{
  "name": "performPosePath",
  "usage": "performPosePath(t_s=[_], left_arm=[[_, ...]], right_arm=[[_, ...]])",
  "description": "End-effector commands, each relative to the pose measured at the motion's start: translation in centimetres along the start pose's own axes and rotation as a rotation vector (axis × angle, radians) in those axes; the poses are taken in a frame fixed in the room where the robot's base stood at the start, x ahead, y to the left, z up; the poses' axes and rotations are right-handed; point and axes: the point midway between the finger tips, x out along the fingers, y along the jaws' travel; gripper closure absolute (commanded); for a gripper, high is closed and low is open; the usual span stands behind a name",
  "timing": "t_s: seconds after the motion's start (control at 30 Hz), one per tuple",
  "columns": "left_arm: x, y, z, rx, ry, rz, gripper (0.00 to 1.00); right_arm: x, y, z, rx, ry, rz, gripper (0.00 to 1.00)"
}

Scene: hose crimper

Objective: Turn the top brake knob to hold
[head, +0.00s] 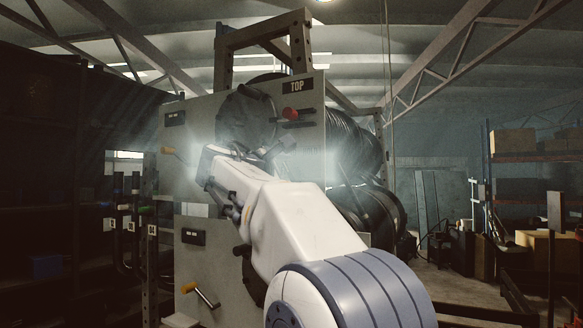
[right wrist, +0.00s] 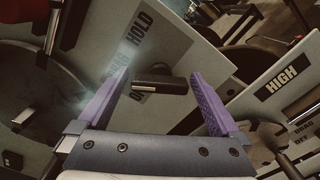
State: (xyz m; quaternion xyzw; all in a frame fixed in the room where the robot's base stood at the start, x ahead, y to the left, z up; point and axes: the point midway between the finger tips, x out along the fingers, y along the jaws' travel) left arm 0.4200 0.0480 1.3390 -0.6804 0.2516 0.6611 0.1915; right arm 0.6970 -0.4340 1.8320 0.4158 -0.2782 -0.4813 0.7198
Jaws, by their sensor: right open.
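The panel marked TOP (head: 305,100) stands ahead in the head view, with a red-tipped handle (head: 291,113) on it. My right gripper (right wrist: 160,85) is open, its two purple fingers reaching toward a panel. A black bar-shaped knob (right wrist: 150,80) with a pale end lies between the fingertips, with no clear contact. I cannot tell which word the knob points at. In the head view my right arm and gripper (head: 245,155) hide the knob. My left gripper is out of view.
A plate marked HIGH (right wrist: 283,82) is at the right of the wrist view. Large black reels (head: 370,215) stand behind the panels. Yellow-tipped handles (head: 187,287) stick out at the left. Shelving (head: 535,155) stands far right.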

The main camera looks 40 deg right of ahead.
Motion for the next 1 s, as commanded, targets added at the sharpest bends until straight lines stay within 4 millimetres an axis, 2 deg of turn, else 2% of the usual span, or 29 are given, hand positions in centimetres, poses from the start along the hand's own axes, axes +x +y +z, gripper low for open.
performPosePath(t_s=[0.23,0.27,0.4,0.43,0.47,0.77,1.0], left_arm=[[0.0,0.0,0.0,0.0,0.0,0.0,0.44],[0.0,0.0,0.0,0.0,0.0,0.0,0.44],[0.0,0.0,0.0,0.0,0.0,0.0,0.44],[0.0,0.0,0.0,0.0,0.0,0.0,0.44],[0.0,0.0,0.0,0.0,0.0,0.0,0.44],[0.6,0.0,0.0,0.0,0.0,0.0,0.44],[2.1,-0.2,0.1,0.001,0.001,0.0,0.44]], right_arm=[[0.1,-0.1,-0.1,0.0,0.001,0.0,0.0],[0.1,-0.1,-0.1,0.0,0.001,0.0,0.04],[0.1,0.0,-0.1,0.0,0.001,0.0,0.57],[0.1,0.0,-0.1,0.0,0.001,0.0,0.69],[0.1,0.0,-0.1,0.0,0.001,0.0,0.73],[0.1,-0.2,-0.1,0.041,0.0,0.0,0.73],[0.1,-0.4,-0.2,0.18,0.0,0.0,0.73]])
